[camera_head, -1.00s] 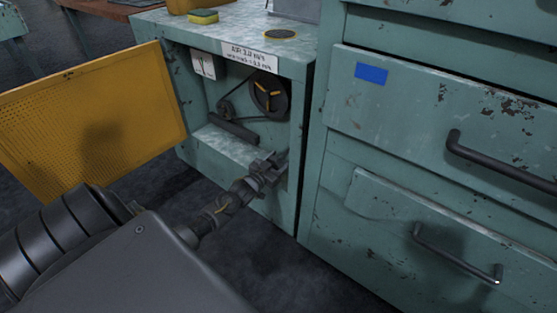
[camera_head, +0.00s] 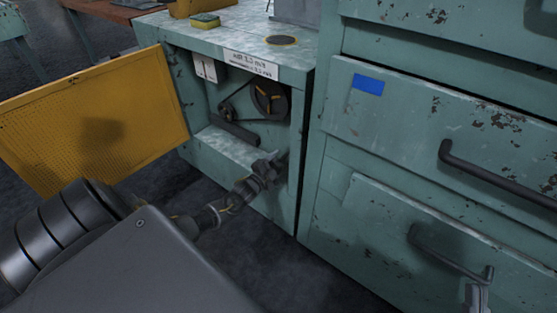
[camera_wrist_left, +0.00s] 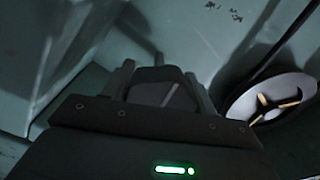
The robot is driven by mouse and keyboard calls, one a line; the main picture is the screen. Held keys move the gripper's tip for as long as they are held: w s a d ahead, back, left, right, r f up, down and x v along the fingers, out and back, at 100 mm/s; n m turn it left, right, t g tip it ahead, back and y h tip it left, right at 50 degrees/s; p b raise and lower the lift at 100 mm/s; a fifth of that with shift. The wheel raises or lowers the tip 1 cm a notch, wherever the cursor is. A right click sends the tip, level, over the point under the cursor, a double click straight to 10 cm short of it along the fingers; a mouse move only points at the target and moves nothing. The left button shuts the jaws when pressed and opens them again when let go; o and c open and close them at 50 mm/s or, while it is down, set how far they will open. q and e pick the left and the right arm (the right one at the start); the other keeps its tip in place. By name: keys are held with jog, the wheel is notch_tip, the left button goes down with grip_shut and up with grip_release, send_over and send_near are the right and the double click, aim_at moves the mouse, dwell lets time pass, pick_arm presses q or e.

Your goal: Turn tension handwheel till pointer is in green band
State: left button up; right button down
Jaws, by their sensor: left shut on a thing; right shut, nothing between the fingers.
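My left gripper (camera_head: 265,170) is at the front opening of the teal cabinet, low on its right side. In the left wrist view its fingers (camera_wrist_left: 163,82) are shut on a dark, blocky part with a pale line, apparently the tension handwheel (camera_wrist_left: 160,93). The fingers hide most of it. A small white dial (camera_head: 204,67) with a dark mark sits inside the cabinet at upper left. Its pointer and any green band are too small to read. My right gripper (camera_head: 478,296) shows only partly at the lower right edge, shut, by the lower drawer handle.
A dark pulley with yellow marks (camera_head: 270,100) and a belt is inside the cabinet; the pulley also shows in the wrist view (camera_wrist_left: 270,97). A yellow perforated door (camera_head: 95,110) stands open at left. Teal drawers (camera_head: 400,140) with handles stand at right.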

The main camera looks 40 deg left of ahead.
pick_arm(q)
jog(key=shift+m+p, duration=0.35)
jog(key=shift+m, duration=1.55)
pick_arm(e)
jog(key=shift+a+f+g+h, duration=0.3)
jog(key=shift+a+f+g, duration=0.2)
jog(key=shift+f+g, duration=0.25)
pick_arm(q)
jog(key=o, duration=1)
